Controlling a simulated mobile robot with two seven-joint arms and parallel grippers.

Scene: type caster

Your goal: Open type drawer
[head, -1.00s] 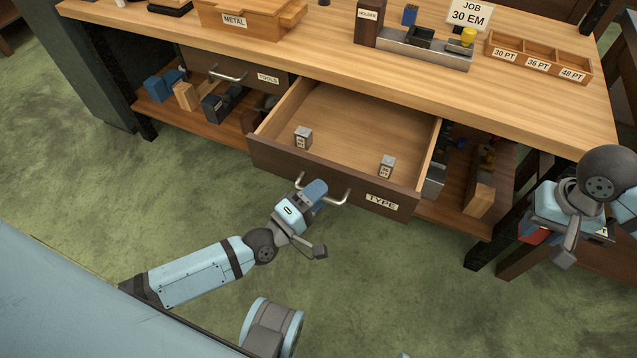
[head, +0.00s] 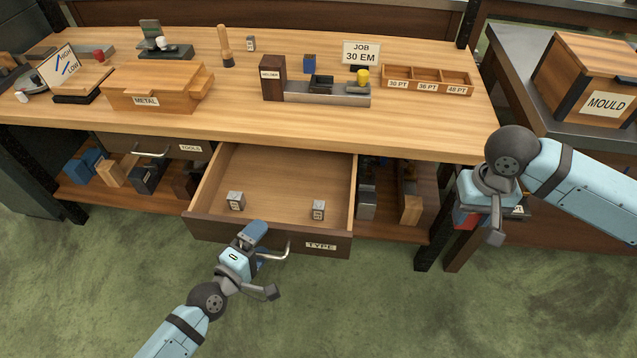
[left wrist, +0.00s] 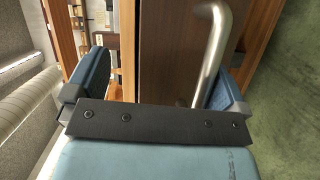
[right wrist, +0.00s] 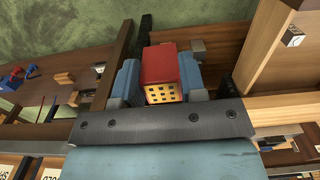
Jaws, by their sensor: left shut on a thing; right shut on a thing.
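The type drawer (head: 322,246) stands pulled out from under the bench, with its label and metal handle (head: 272,255) on the dark front. Two small grey type blocks (head: 235,201) (head: 318,209) lie inside it. My left gripper (head: 256,236) is at the drawer front by the handle's left part. In the left wrist view its fingers lie either side of the drawer front, the handle (left wrist: 213,50) beside the right finger; exact contact is hidden. My right gripper (head: 467,208) is shut on a red block with a yellow, holed face (right wrist: 160,70), off the bench's right end.
A tools drawer (head: 150,142) is at left. A mould box (head: 590,80) stands right. Green floor in front is clear.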

